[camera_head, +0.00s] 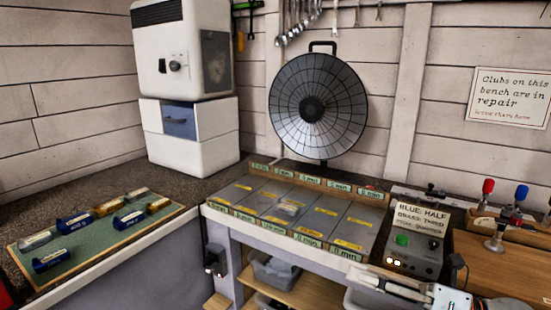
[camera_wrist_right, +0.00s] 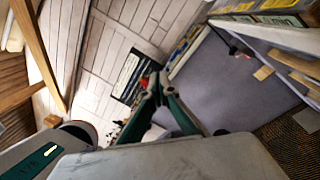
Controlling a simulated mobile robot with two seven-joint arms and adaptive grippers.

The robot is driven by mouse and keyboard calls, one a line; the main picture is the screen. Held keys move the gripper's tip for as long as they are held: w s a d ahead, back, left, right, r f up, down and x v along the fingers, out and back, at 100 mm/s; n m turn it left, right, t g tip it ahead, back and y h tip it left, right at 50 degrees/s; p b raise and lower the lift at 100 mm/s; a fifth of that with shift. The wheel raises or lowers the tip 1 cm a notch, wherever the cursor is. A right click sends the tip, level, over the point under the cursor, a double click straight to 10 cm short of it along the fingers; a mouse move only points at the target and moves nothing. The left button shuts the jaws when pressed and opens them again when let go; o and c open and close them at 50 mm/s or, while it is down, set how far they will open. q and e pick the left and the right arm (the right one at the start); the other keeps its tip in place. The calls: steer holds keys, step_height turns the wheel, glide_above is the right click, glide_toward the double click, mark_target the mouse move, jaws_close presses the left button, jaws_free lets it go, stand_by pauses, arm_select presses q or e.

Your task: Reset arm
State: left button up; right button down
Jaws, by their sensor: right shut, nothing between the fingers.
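My right gripper (camera_head: 362,279) shows low at the right of the head view, in front of the bench edge and below the control box (camera_head: 415,241). In the right wrist view the two green-and-grey fingers of my right gripper (camera_wrist_right: 158,88) come together at the tips, shut and empty. My left gripper is in neither view.
A row of labelled compartments (camera_head: 333,243) runs along the bench, with a round dark fan-like disc (camera_head: 317,108) behind. A green mat (camera_head: 108,246) at left carries several small blue and amber items. A white cabinet (camera_head: 188,130) stands in the corner. Red and blue-handled clamps stand at right.

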steer(key=w+d+f+m+t+h, duration=0.1)
steer(key=d+f+m+t+h, duration=0.3)
steer(key=f+m, duration=0.65)
steer(key=d+f+m+t+h, duration=0.1)
steer(key=f+m+t+h, duration=0.6)
steer(key=m, duration=0.6)
steer(key=s+f+m+g+h, duration=0.2)
steer(key=s+f+m+g, duration=0.2)
steer(key=f, duration=0.8)
steer(key=s+f+m+g+h, duration=0.1)
steer(key=s+f+m+g, duration=0.3)
steer(key=s+f+m, duration=0.4)
steer(key=s+f, duration=0.4)
steer(key=shift+a+f+g+h, duration=0.15)
steer(key=shift+a+g+h, duration=0.1)
steer(key=shift+g+h, duration=0.15)
stand_by(2.8)
